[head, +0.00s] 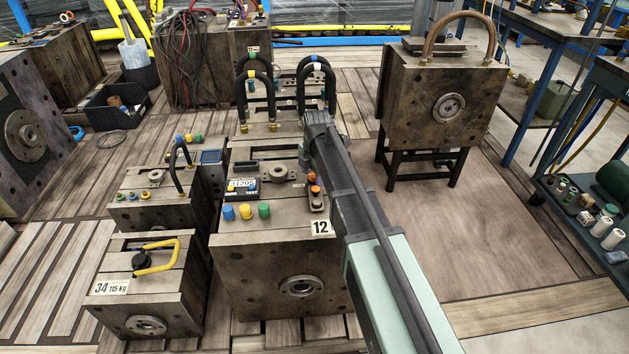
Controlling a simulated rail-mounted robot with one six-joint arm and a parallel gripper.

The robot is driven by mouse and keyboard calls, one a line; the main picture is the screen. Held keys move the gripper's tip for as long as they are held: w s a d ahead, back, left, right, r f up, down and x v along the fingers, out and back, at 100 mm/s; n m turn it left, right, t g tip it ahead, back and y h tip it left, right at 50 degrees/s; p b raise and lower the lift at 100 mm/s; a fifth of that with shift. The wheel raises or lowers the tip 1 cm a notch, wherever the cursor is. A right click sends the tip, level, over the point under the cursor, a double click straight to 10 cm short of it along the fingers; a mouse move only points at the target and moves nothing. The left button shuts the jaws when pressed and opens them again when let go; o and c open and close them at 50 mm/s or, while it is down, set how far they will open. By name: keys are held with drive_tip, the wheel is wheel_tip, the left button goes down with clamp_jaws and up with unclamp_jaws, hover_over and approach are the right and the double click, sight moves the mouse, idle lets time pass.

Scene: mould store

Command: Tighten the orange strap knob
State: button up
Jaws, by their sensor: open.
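The orange strap knob (314,189) sits on a short dark strap (318,204) at the right edge of the top of mould block 12 (270,270). My arm comes in from the lower right and passes just right of the knob. My gripper (306,168) is at the arm's far end, above the block top and close behind the knob in the picture. It is open and small in view, partly covered by my own arm. I see no contact with the knob, but the exact gap cannot be told.
Blue, yellow and green caps (246,212) stand on the block's front left. A label plate (242,185) lies behind them. Tall hose loops (317,85) rise behind. A smaller block marked 34 (150,290) stands left. A large mould (440,95) on a stand is right; floor before it is clear.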

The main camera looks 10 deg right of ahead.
drive_tip(key=c, duration=0.9)
